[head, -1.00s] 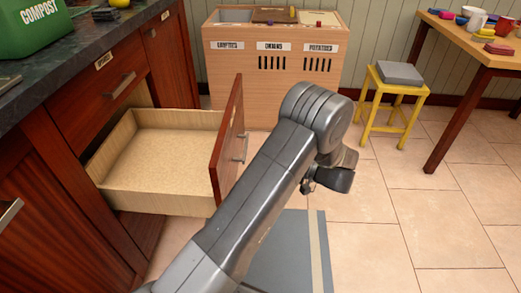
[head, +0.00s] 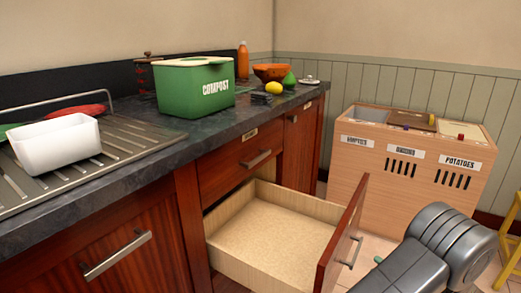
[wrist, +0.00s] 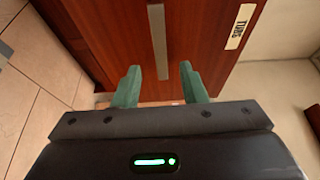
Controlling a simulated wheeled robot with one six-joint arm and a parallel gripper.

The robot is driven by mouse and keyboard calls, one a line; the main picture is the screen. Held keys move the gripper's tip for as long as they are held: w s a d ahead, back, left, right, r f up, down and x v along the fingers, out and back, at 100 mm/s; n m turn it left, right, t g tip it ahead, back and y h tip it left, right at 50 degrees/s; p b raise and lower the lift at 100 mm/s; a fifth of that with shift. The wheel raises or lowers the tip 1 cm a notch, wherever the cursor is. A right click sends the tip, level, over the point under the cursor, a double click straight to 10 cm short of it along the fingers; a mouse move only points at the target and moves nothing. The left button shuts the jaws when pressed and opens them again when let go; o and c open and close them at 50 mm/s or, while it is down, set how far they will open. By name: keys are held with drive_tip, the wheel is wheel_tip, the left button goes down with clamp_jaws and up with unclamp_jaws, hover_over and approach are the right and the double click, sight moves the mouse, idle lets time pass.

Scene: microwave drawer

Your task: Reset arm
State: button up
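My arm (head: 440,250) shows at the lower right of the head view, its end cut off by the frame. My gripper (wrist: 160,68) shows in the wrist view with its two green fingers spread apart and nothing held between them. A metal handle (wrist: 158,40) on a reddish wooden front labelled "TUBS" lies in line with the gap between the fingers; I cannot tell how far off it is. In the head view an open, empty drawer (head: 270,235) stands out from the counter, just left of my arm.
The dark counter (head: 190,150) carries a green compost bin (head: 195,88), a white tub (head: 55,145), a lemon (head: 273,88) and a wooden bowl (head: 272,72). A wooden vegetable bin unit (head: 400,170) stands behind my arm. Yellow stool legs (head: 512,240) show at the right edge.

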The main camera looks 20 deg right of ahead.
sight(357, 250)
drive_tip(key=b+x, duration=0.1)
drive_tip(key=x, duration=0.8)
drive_tip(key=shift+b, duration=0.35)
drive_tip(key=shift+a, duration=0.1)
drive_tip(key=shift+s, duration=0.1)
